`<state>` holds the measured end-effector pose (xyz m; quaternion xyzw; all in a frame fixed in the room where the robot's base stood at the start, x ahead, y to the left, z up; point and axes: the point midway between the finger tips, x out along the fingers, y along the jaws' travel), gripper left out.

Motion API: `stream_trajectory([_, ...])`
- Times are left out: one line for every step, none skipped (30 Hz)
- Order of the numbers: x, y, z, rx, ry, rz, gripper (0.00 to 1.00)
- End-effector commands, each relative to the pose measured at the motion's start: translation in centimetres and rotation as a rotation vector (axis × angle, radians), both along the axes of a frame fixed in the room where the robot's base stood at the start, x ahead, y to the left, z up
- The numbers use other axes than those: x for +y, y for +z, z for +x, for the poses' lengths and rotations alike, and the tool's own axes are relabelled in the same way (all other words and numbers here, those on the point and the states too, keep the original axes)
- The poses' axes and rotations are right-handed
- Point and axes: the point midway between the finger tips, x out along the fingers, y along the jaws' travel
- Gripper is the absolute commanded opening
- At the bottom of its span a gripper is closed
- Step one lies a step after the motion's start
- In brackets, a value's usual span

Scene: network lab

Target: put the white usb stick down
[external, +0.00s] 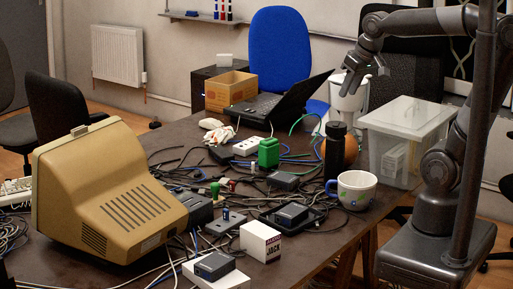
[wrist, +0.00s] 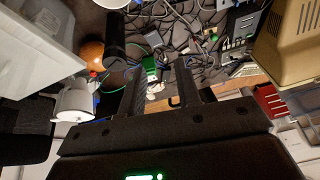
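My gripper (external: 366,80) hangs high above the far right part of the table, pointing down. In the wrist view, the two dark fingers of my gripper (wrist: 163,80) stand apart with a clear gap between them. I see nothing held in that gap; small white and green things show through it, and they look to be on the table far below. I cannot make out the white usb stick for certain in either view. The dark table (external: 171,146) is covered with cables and small devices.
A black laptop (external: 283,103), a green object (external: 268,152), a black bottle (external: 335,155), a mug (external: 352,190) and a beige monitor (external: 110,190) crowd the table. A clear plastic box (external: 405,135) stands at the right. A white power strip (external: 248,146) lies mid-table.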

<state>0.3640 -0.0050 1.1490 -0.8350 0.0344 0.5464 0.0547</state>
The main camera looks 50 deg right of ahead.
Motion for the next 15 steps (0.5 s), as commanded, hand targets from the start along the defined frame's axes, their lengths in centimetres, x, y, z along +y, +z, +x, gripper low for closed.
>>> stream_trajectory([0.1, -0.3, -1.7, -0.019, 0.022, -0.01, 0.31])
stream_trajectory([0.2, -0.6, -2.6, -0.027, 0.035, -0.017, 0.31])
stream_trajectory([0.3, -0.9, -3.6, -0.037, 0.05, -0.024, 0.31])
stream_trajectory([0.3, -1.2, -4.2, -0.046, 0.061, -0.03, 0.31])
stream_trajectory([0.4, -1.4, -4.9, -0.052, 0.071, -0.035, 0.31])
stream_trajectory([0.4, -1.7, -5.6, -0.06, 0.082, -0.041, 0.31])
stream_trajectory([0.4, -2.0, -6.0, -0.065, 0.09, -0.045, 0.31])
stream_trajectory([0.4, -2.1, -6.4, -0.069, 0.096, -0.049, 0.31])
stream_trajectory([0.5, -2.4, -6.8, -0.073, 0.104, -0.052, 0.31])
stream_trajectory([0.5, -2.5, -7.0, -0.076, 0.107, -0.054, 0.31])
stream_trajectory([0.5, -2.6, -7.2, -0.078, 0.111, -0.056, 0.31])
stream_trajectory([0.5, -2.7, -7.3, -0.079, 0.114, -0.058, 0.31])
stream_trajectory([0.5, -2.8, -7.4, -0.08, 0.115, -0.058, 0.31])
stream_trajectory([0.5, -2.8, -7.5, -0.08, 0.117, -0.06, 0.31])
stream_trajectory([0.5, -2.8, -7.5, -0.08, 0.117, -0.06, 0.31])
